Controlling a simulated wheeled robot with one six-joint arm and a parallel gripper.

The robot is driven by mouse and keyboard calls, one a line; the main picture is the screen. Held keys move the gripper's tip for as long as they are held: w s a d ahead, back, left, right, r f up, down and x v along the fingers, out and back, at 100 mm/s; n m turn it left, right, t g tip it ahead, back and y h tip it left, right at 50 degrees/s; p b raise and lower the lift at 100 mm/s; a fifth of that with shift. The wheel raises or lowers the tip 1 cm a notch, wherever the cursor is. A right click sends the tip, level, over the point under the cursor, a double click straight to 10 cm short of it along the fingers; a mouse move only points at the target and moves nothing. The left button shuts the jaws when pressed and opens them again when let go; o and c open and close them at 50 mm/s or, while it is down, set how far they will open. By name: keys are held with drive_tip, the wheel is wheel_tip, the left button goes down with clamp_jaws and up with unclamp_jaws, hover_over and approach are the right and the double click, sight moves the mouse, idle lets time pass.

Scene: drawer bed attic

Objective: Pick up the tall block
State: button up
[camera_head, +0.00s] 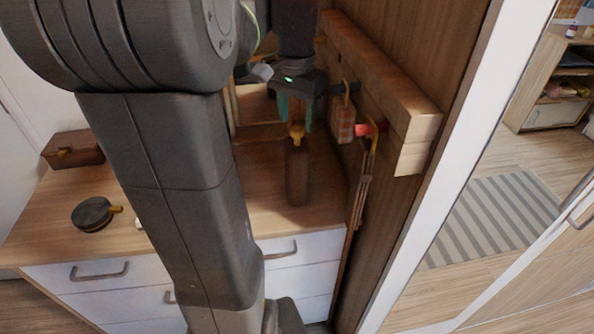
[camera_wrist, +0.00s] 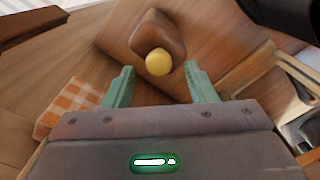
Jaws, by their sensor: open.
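The tall block (camera_head: 297,176) is dark brown with a yellow knob on top. It stands upright on the wooden dresser top, near the wall panel on the right. In the wrist view the block (camera_wrist: 158,34) is seen from above, with its yellow knob close to the gap between my fingertips. My gripper (camera_head: 295,112) is open and points down above the block. Its green fingers also show in the wrist view (camera_wrist: 161,82), apart, with nothing visible held between them. My arm covers part of the dresser top in the head view.
A wooden rail (camera_head: 385,80) with hanging items, including a small wooden block (camera_head: 346,122), is close right of my gripper. A dark round object (camera_head: 92,213) and a brown box (camera_head: 72,149) are on the dresser's left. An orange checked item (camera_wrist: 72,103) shows in the wrist view.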

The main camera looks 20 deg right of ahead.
sight(297, 129)
wheel_tip(297, 129, down, 5)
drive_tip(key=shift+r, duration=0.15)
drive_tip(key=shift+c, duration=0.2)
clamp_jaws()
